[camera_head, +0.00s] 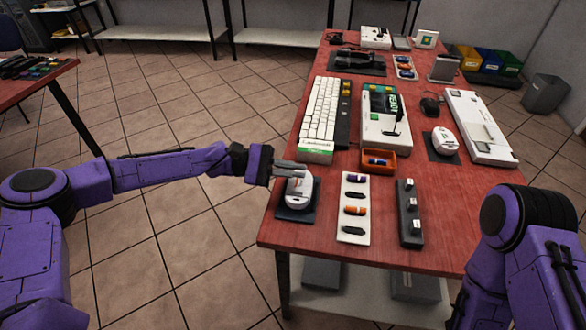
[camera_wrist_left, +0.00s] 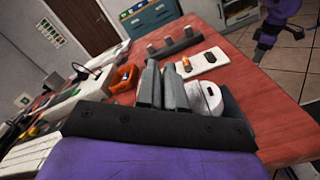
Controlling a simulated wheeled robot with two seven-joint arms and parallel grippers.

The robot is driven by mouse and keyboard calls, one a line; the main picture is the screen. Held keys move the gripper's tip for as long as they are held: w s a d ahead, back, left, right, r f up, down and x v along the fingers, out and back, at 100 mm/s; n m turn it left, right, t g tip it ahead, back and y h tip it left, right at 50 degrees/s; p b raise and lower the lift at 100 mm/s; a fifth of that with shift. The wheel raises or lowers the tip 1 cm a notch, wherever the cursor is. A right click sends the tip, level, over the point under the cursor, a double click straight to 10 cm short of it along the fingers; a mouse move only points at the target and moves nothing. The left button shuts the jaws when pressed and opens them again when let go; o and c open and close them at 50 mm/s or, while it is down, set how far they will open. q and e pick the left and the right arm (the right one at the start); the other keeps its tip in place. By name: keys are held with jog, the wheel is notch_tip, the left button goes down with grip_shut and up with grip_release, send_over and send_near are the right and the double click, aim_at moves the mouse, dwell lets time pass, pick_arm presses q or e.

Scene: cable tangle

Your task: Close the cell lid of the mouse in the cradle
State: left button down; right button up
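The white mouse (camera_head: 298,192) sits in a dark cradle (camera_head: 296,214) at the table's near left corner; it also shows in the left wrist view (camera_wrist_left: 208,96), just right of my fingers. My left gripper (camera_head: 290,168) is over the mouse's far end, with its fingers side by side and no visible gap. It appears shut and empty in the left wrist view (camera_wrist_left: 162,86). I cannot tell whether the fingers touch the mouse. The cell lid is too small and partly covered to make out. My right arm shows at the right, but its fingers do not.
A white tray (camera_head: 353,231) with cells and a dark block with posts (camera_head: 411,236) stand right of the cradle. An orange bin (camera_head: 378,167) is behind them. A second white mouse (camera_head: 445,141) lies farther right. Bare red table lies at the front right.

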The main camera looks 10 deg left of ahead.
pick_arm(q)
jog(key=c, duration=1.2)
grip_release()
jog(key=a+b, duration=0.1)
jog(key=a, duration=0.9)
jog(key=shift+a+b, duration=0.3)
jog(key=shift+b, duration=0.1)
